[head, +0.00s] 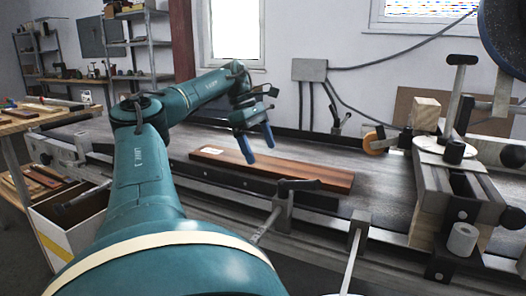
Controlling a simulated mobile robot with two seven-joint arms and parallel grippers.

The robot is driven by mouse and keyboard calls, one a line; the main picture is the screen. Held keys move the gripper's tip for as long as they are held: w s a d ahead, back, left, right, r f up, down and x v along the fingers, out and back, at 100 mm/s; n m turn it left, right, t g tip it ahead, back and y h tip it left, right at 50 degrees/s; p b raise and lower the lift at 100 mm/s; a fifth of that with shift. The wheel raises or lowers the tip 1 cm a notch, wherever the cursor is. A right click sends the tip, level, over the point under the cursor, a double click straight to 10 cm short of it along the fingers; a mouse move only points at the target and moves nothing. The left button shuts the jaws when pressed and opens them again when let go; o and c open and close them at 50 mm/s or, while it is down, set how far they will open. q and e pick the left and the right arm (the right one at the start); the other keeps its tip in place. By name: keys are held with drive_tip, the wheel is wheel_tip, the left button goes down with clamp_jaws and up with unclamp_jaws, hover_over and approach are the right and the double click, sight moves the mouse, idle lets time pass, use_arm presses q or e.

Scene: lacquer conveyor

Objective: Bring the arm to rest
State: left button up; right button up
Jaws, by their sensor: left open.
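My left arm, teal with a cream band, reaches from the bottom of the head view up and over the conveyor. My left gripper (259,146), with blue fingers, hangs at its end and points down. Its fingers are apart with nothing between them. It is above or near a long reddish-brown board (285,171) with a white label, which lies flat on the conveyor (378,183). Whether the fingertips touch the board I cannot tell. My right gripper is not in view.
A machine with a wooden block (426,114) and clamps stands at the right of the conveyor. A metal rail with a handle (299,184) runs along the near side. Shelves (139,47) stand behind.

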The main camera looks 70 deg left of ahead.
use_arm(q)
drive_tip(key=p+v, duration=0.5)
drive_tip(key=v, duration=0.5)
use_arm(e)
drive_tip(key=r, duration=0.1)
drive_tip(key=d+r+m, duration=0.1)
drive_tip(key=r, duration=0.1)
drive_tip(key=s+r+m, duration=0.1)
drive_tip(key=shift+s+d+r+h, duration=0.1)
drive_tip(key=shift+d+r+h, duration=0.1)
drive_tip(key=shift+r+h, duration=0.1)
use_arm(q)
drive_tip(key=shift+d, duration=0.1)
